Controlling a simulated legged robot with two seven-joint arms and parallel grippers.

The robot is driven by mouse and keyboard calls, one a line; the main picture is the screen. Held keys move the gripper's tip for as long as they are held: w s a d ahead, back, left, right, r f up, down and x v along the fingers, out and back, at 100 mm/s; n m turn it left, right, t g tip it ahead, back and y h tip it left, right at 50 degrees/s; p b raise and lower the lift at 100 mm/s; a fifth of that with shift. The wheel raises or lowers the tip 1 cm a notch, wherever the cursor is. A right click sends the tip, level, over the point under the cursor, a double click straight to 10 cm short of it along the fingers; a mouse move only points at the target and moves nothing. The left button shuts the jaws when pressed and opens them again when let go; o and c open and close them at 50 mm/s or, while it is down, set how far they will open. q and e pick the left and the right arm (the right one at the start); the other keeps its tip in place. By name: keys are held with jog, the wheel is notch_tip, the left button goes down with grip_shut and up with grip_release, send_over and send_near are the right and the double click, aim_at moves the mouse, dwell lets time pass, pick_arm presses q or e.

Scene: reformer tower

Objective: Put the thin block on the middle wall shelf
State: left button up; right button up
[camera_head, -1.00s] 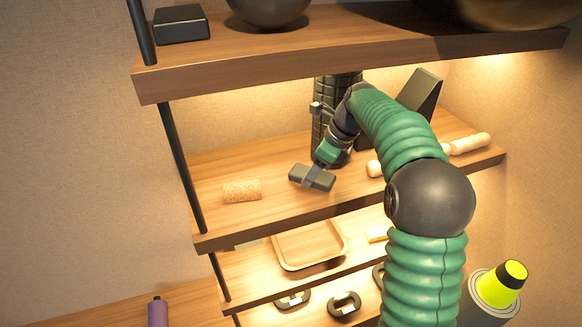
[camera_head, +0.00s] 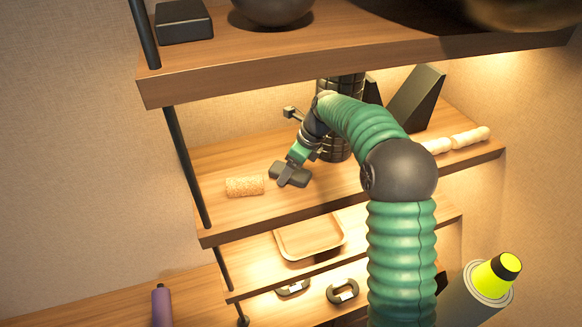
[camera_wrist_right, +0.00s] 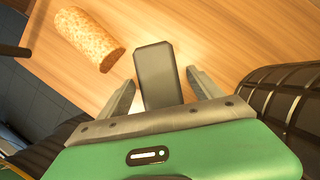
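The thin block, a dark grey slab (camera_head: 304,178), lies on the middle wall shelf (camera_head: 230,220), just right of a cork cylinder (camera_head: 244,186). My right gripper (camera_head: 289,175) is at the block, coming down from above. In the right wrist view the block (camera_wrist_right: 157,68) is between the two spread fingers of my right gripper (camera_wrist_right: 161,80), with gaps visible on both sides. The near finger hides part of the block in the head view. My left gripper is not in view.
A dark ribbed cylinder (camera_head: 340,85) and a dark slanted block (camera_head: 416,98) stand behind my right arm. A pale wooden turned piece (camera_head: 462,140) lies at right. The upper shelf (camera_head: 350,66) overhangs. A wooden tray (camera_head: 310,238) sits on the shelf below.

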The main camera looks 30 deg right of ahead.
aim_at(297, 172)
jog(key=shift+s+a+r, duration=0.1)
jog(key=shift+s+r, duration=0.1)
jog(key=shift+r, duration=0.05)
jog(key=shift+s+r, duration=0.1)
jog(key=shift+r, duration=0.05)
jog(key=shift+s+d+r+b, duration=0.3)
jog(key=shift+r+b, duration=0.2)
jog(key=shift+b, duration=0.1)
jog(key=shift+s+d+r+b, duration=0.25)
jog(key=shift+r+b, duration=0.25)
jog(key=shift+b, duration=0.1)
jog(key=s+d+b, duration=0.1)
jog(key=s+d, duration=0.1)
jog(key=s, duration=0.1)
jog(key=s+d+b, duration=0.1)
jog(key=s+d, duration=0.1)
jog(key=s, duration=0.1)
jog(key=s+d+b, duration=0.1)
jog(key=s+d, duration=0.1)
jog(key=s, duration=0.2)
jog(key=shift+r, duration=0.15)
